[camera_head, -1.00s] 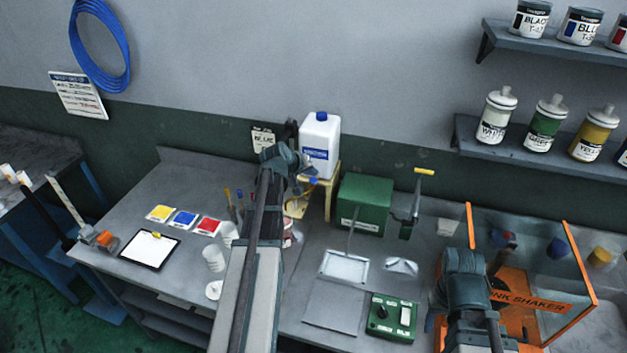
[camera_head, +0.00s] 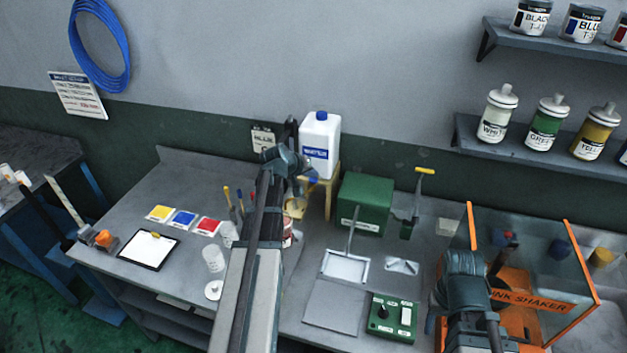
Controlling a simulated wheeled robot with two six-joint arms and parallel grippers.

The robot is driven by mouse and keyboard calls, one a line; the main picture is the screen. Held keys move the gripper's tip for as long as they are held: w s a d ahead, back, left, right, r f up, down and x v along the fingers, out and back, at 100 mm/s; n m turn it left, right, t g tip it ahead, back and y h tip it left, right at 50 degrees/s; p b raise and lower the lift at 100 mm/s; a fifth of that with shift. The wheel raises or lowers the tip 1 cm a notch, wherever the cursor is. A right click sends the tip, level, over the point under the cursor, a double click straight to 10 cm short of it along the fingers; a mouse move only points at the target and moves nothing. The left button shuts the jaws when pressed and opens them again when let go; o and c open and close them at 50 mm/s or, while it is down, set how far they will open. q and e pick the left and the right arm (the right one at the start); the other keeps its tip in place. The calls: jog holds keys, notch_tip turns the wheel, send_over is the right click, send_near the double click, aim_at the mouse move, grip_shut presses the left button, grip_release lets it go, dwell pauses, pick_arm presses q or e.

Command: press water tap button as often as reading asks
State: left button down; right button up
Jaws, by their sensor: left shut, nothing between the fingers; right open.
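The water container is a white jug (camera_head: 320,146) with a blue cap and blue label, standing on a wooden stand (camera_head: 328,196) at the back of the bench. A small blue part (camera_head: 312,181), which looks like the tap button, shows low at its front left. My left gripper (camera_head: 303,176) is shut and empty, close beside this blue part. I cannot tell whether they touch. My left arm hides part of the tap area. My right gripper (camera_head: 503,250) is open by the orange-framed shaker, partly hidden by its own wrist. I can read no number anywhere.
A green machine (camera_head: 362,205) stands right of the jug, with a green control box (camera_head: 392,318) in front. The clear-walled ink shaker (camera_head: 535,302) is at right. Colour cards, a clipboard (camera_head: 149,249) and cups (camera_head: 213,259) lie at left. Shelves with paint cans hang at upper right.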

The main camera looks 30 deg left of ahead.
aim_at(312, 181)
pick_arm(q)
jog(key=shift+f+b, duration=0.6)
jog(key=shift+b, duration=0.05)
dwell(0.5)
jog(key=shift+r, duration=0.1)
dwell(0.3)
jog(key=shift+r+p, duration=0.95)
jog(key=shift+p, duration=0.1)
notch_tip(312, 181, up, 5)
jog(key=p, duration=0.5)
dwell(0.4)
